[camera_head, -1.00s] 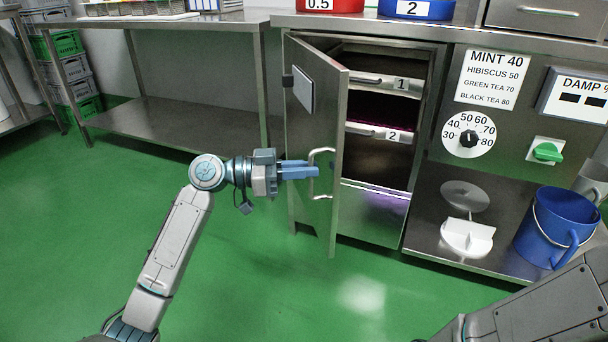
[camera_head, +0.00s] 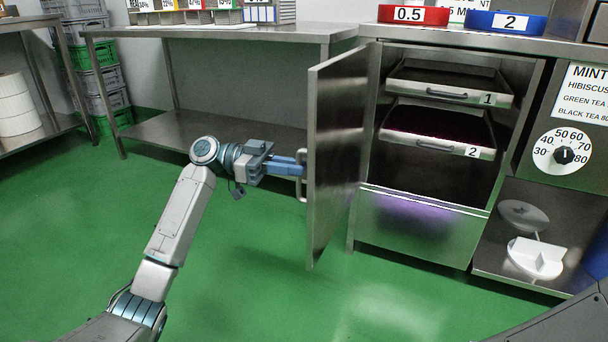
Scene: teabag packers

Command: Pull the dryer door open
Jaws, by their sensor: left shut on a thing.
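The dryer door (camera_head: 337,160) is a steel panel hinged on the dryer's left side and stands wide open, seen at a steep angle. My left gripper (camera_head: 300,168) is shut on the door handle (camera_head: 302,190), a vertical bar on the door's outer face. The fingertips are partly hidden at the door's edge. Inside the dryer are tray 1 (camera_head: 487,98) above and tray 2 (camera_head: 482,152) below, with dark contents. My right gripper is not in view.
A dial (camera_head: 563,153) is on the panel right of the dryer, above a shelf with a white scale-like object (camera_head: 536,259). A steel table (camera_head: 230,32) stands behind the door to the left. The green floor in front is clear.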

